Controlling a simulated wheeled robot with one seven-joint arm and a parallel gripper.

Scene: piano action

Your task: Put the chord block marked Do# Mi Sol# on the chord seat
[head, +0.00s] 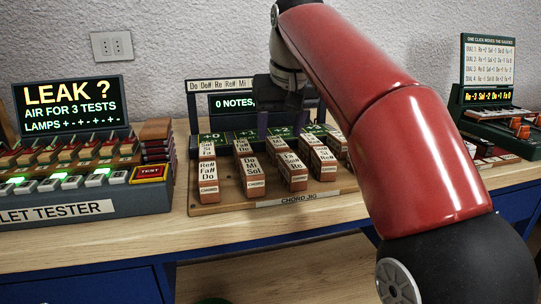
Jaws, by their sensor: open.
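My gripper (277,124) is open in the head view, with its two dark fingers pointing down over the back part of the chord jig (230,205). Nothing shows between the fingers. Several brown chord blocks with white labels stand on the jig in front of and below it. One block near the middle (253,170) reads roughly Do Mi Sol; I cannot tell any sharp marks on it. I cannot pick out the block marked Do# Mi Sol# for certain. I cannot make out the chord seat. My red arm hides the right side of the jig.
A display (233,105) stands behind the jig, partly hidden by my gripper. Green number tiles (212,137) line the jig's back. A tester console (60,185) is at the left, another device (488,95) at the right. The wooden bench edge (130,245) is clear in front.

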